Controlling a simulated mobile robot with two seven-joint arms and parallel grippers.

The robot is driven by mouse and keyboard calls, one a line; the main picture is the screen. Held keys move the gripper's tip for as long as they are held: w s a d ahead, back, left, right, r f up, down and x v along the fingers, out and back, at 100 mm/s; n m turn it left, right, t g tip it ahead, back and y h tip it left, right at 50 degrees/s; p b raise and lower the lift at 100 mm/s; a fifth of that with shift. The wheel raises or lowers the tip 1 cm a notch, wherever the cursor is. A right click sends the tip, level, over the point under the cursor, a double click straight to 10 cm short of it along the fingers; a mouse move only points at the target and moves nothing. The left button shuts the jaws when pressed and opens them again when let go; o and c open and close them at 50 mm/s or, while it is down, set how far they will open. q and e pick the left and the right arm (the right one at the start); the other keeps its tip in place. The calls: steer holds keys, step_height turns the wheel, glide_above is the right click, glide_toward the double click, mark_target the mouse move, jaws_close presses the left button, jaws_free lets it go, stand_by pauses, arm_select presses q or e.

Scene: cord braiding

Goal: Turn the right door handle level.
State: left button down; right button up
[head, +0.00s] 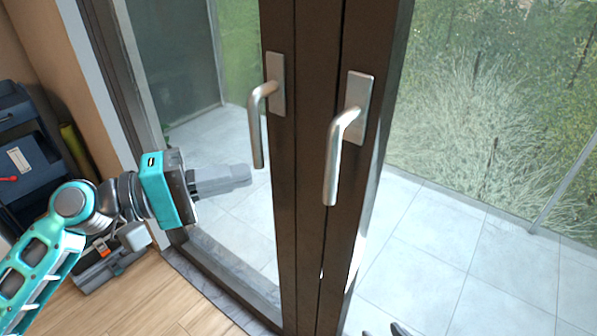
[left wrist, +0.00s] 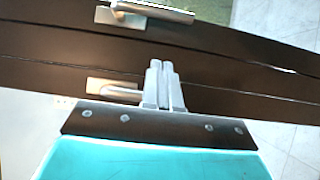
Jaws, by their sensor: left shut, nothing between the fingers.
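The right door handle (head: 340,150) is a silver lever on the dark frame of the right door; its grip hangs down. The left door handle (head: 258,125) also hangs down on the left frame. My left gripper (head: 248,174) is shut and empty, just left of the left handle's lower end and apart from the right handle. In the left wrist view, the gripper (left wrist: 160,66) partly covers the left handle (left wrist: 115,91), and the right handle (left wrist: 150,10) is at the top. Two dark tips (head: 390,329) at the head view's bottom edge may be my right gripper, mostly cut off.
The two dark door frames (head: 310,200) meet upright in the middle, with glass on both sides. Pale tiles (head: 430,240) and plants lie beyond. Dark bins (head: 25,140) stand at far left on the wooden floor (head: 150,300). Space before the right handle looks clear.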

mark_target(340, 142)
arm_select(q)
steer(key=d+p, duration=0.1)
steer(key=d, duration=0.8)
steer(key=shift+w+d, duration=0.15)
steer(key=shift+w, duration=0.05)
steer(key=shift+s+d+f+n, duration=0.1)
steer(key=shift+s+d+n, duration=0.1)
steer(key=shift+n, duration=0.1)
